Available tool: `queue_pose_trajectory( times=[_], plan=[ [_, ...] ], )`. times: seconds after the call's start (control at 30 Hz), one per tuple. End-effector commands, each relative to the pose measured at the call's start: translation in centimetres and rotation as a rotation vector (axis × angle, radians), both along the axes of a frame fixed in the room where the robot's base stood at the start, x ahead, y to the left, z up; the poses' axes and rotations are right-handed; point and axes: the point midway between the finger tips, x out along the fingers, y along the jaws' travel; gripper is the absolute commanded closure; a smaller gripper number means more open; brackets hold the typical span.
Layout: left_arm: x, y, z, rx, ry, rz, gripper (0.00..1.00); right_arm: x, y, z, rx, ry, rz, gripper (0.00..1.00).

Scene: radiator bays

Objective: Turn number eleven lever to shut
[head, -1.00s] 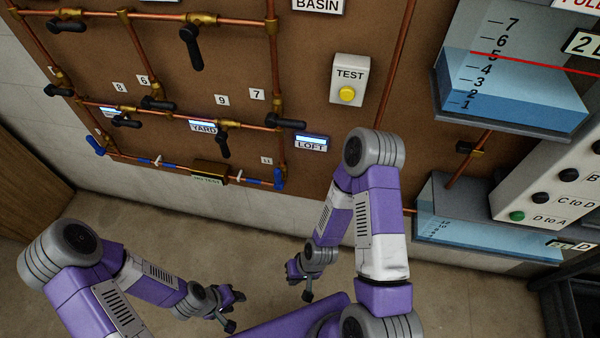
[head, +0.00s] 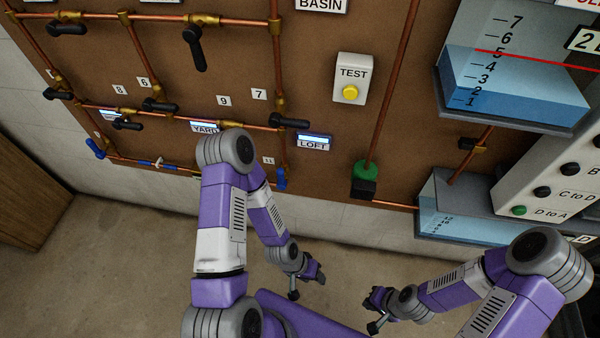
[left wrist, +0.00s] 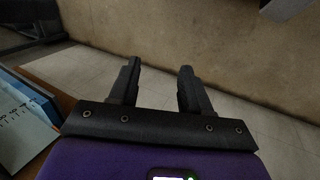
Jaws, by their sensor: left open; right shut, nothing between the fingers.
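The small label 11 (head: 268,160) is low on the brown board in the head view. Beside it, a blue lever (head: 281,178) stands roughly in line with the vertical copper pipe, at that pipe's lower end. My left gripper (head: 306,284) is open and empty, low in front of the wall and well apart from the lever. It also shows in the left wrist view (left wrist: 160,78), with both fingers apart over floor and pale wall. My right gripper (head: 371,311) is shut and empty, low at the right of the left one.
My left arm hides part of the lower pipe. Black levers, such as the one by label 7 (head: 289,122), sit above. A LOFT display (head: 313,141), a TEST box (head: 350,80), a green-topped valve (head: 365,172) and water tanks (head: 470,215) stand right. The floor (head: 120,260) is clear at left.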

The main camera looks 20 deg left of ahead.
Motion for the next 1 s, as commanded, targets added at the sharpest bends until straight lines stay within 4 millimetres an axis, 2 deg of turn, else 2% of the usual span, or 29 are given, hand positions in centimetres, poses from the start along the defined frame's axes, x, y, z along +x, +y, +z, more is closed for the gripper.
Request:
queue_pose_trajectory(
  times=[0.07,0.2,0.37,0.47,0.63,0.8,0.9,1.0],
  plan=[
    [0.6,-0.4,-0.1,-0.061,-0.074,-0.025,0.52,0.0,0.0,0.4,0.000,0.000,0.001,1.00],
    [3.1,-1.2,0.7,-0.159,-0.298,-0.073,0.52,0.0,0.0,0.9,0.001,-0.001,0.001,1.00],
    [7.3,0.0,3.0,-0.189,-0.616,-0.054,0.52,0.0,0.0,1.4,0.000,0.000,0.000,1.00],
    [10.1,2.4,5.0,-0.142,-0.832,-0.008,0.52,0.0,0.0,1.8,0.000,0.000,0.000,1.00],
    [13.7,9.2,9.2,0.061,-1.168,0.104,0.52,0.0,0.0,2.3,0.000,0.000,0.000,1.00],
    [14.5,16.1,12.6,0.315,-1.379,0.198,0.52,0.0,0.0,2.7,0.000,0.000,0.000,1.00],
    [14.4,18.8,13.9,0.422,-1.441,0.228,0.52,0.0,0.0,2.8,0.000,0.000,0.000,1.00],
    [14.3,20.1,14.6,0.481,-1.470,0.242,0.52,0.0,0.0,2.8,0.000,0.000,0.000,1.00]
  ],
)
